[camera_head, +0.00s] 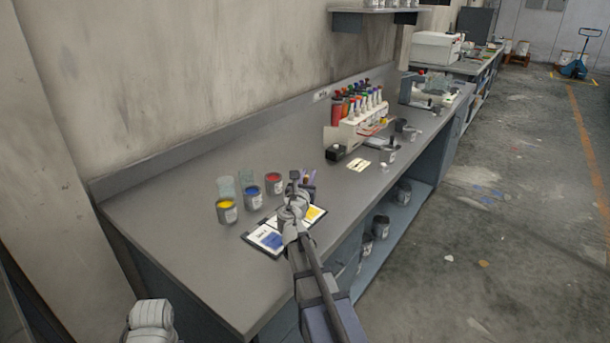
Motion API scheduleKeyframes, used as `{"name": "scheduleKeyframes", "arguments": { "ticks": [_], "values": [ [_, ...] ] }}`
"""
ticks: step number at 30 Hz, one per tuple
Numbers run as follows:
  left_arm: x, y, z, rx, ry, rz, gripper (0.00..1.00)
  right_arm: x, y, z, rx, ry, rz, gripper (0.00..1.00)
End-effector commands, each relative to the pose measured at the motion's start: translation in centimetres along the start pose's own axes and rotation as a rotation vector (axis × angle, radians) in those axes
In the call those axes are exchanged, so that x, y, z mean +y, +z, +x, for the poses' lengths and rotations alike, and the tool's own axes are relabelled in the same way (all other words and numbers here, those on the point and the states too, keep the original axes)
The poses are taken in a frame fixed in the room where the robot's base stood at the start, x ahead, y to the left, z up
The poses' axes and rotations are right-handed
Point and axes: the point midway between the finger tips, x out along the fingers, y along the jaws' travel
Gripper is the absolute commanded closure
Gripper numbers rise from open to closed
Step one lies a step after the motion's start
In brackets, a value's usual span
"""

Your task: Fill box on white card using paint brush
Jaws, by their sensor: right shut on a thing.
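The white card (261,235) lies on a dark board on the grey bench. A blue patch shows on its left part and a yellow patch on its right part. My right gripper (295,180) is over the card's far side, shut on the paint brush, which is mostly hidden by the gripper and arm. My right arm covers the middle of the card. Cans of yellow paint (227,208), blue paint (253,195) and red paint (273,181) stand open to the left of the gripper. Only a part of my left arm shows at the bottom left; its gripper is out of view.
Clear glasses (226,186) stand behind the cans. The bench's near left is clear.

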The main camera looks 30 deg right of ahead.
Motion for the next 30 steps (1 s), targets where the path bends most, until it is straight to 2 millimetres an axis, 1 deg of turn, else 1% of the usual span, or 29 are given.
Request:
{"name": "scheduleKeyframes", "arguments": {
  "ticks": [1, 6, 17, 22, 30],
  "values": [
    [0.0, 0.0, 0.0, 0.000, 0.000, 0.000, 0.50, -0.6, 0.0, -0.4, 0.000, -0.002, 0.000, 1.00],
    [0.0, 0.0, 0.1, 0.000, 0.000, 0.000, 0.50, -1.8, -0.1, -0.9, 0.000, -0.003, 0.000, 1.00],
    [0.0, 0.0, 0.0, 0.000, 0.000, 0.000, 0.50, -2.0, 0.0, -0.8, 0.001, -0.002, 0.000, 1.00],
    [-0.1, 0.1, -1.0, 0.000, 0.000, 0.000, 0.50, -2.0, 1.0, -0.8, 0.000, -0.002, 0.000, 1.00],
    [-0.3, 0.2, -3.6, 0.000, 0.000, 0.000, 0.50, -1.9, 3.7, -0.9, 0.000, -0.001, 0.000, 1.00]
  ]
}}
